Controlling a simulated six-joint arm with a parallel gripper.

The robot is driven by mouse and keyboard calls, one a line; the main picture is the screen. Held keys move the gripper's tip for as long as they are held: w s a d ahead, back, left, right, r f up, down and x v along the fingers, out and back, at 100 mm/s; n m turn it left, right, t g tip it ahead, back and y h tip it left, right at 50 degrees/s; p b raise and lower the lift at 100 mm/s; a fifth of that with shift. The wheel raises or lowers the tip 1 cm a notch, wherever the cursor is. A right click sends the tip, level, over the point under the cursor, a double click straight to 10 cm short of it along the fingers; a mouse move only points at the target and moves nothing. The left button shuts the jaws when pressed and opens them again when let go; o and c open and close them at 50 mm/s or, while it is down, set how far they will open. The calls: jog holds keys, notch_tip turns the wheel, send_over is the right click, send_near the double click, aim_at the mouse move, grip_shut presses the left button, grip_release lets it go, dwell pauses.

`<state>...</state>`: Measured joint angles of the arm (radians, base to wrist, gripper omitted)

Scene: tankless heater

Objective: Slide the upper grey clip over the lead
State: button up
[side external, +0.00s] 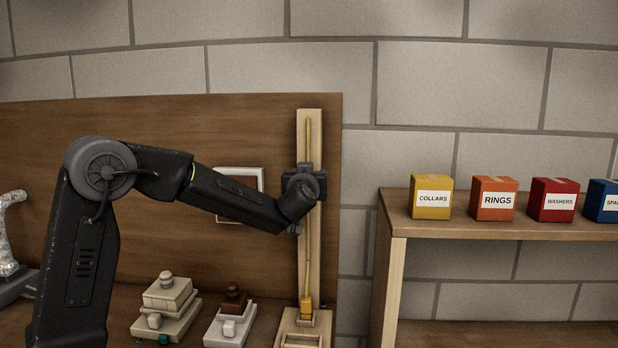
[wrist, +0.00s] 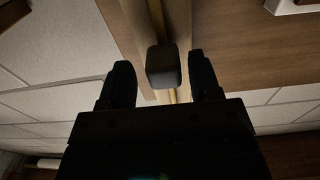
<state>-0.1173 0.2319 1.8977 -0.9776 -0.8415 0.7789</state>
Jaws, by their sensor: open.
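A yellow lead (side external: 308,142) runs down a pale upright wooden board (side external: 302,125) to an orange-yellow block (side external: 306,307) near its foot. My gripper (side external: 306,180) is at the board, about a third of the way down. In the wrist view my gripper (wrist: 160,72) is open, with one finger on each side of a dark grey block, the clip (wrist: 163,66). A gap shows on both sides, so the fingers are apart from it. The lead (wrist: 156,18) passes behind the clip. Whether the clip sits around the lead or in front of it, I cannot tell. In the side view my wrist hides the clip.
A brown panel (side external: 120,125) stands behind, with a white-framed square (side external: 239,176). Cream stacked blocks (side external: 166,300) and a brown-topped stack (side external: 232,310) stand left of the board's foot. A shelf (side external: 480,227) at right carries labelled boxes.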

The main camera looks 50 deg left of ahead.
jog(key=v, duration=1.3)
jog(key=shift+a, duration=0.1)
jog(key=s+d+f+m+t+h, duration=0.1)
jog(key=s+d+m+h, duration=0.25)
jog(key=d+h, duration=0.3)
jog(key=s+d+m+t+h, duration=0.1)
jog(key=s+d+m+h, duration=0.3)
jog(key=h, duration=0.3)
jog(key=s+f+m+g, duration=0.1)
jog(key=s+f+g, duration=0.8)
jog(key=s, duration=0.7)
jog(key=shift+a+f+y, duration=0.25)
jog(key=shift+f+y, duration=0.1)
jog(key=shift+f, duration=0.65)
